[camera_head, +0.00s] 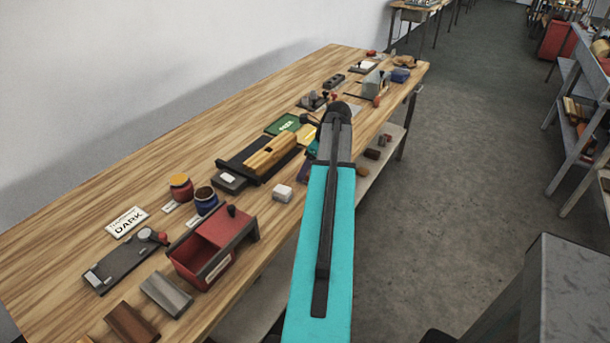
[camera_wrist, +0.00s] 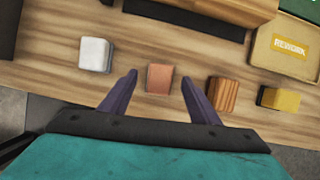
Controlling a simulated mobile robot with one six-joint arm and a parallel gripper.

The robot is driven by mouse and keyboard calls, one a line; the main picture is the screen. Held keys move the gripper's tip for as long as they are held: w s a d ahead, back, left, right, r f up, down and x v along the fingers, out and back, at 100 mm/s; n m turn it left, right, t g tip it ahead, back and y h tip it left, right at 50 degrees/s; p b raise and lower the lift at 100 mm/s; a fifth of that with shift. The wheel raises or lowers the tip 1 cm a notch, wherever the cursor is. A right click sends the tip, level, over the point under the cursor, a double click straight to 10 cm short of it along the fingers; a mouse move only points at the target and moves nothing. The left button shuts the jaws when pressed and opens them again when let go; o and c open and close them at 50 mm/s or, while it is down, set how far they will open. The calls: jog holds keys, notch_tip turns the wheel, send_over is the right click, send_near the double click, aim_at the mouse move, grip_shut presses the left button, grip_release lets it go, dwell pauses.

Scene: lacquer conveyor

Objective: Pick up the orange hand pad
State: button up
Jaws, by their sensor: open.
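The orange hand pad (camera_wrist: 160,85) is a small salmon-orange block on the wooden bench, seen in the wrist view near the bench's edge. My gripper (camera_wrist: 159,76) is open, its two purple fingers pointing toward the pad with one fingertip to each side of it. A gap shows between each finger and the pad; I cannot tell how high the tips are above the bench. In the head view my teal arm hides the pad and most of the gripper.
In the wrist view a white block (camera_wrist: 94,54) stands left of the pad. A wood-striped block (camera_wrist: 222,95) and a yellow block (camera_wrist: 279,99) stand to its right, near a tray labelled REWORK (camera_wrist: 264,54). A red bin (camera_head: 190,262) sits on the bench (camera_head: 70,222).

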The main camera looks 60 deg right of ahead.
jog(key=shift+x, duration=1.4)
jog(key=c, duration=1.1)
jog(key=shift+r, duration=0.15)
jog(key=shift+c, duration=0.2)
jog(key=shift+r+b, duration=0.4)
jog(key=shift+r, duration=1.3)
jog(key=s+a+b, duration=0.1)
jog(key=s+a, duration=0.2)
jog(key=s, duration=0.4)
jog(key=s+a+r+b, duration=0.1)
jog(key=s+a, duration=0.3)
jog(key=s, duration=0.3)
jog(key=shift+s+r+b, duration=0.2)
jog(key=shift+s+b, duration=0.05)
jog(key=shift+b, duration=0.1)
jog(key=o, duration=0.5)
jog(key=shift+w, duration=0.1)
jog(key=c, duration=0.4)
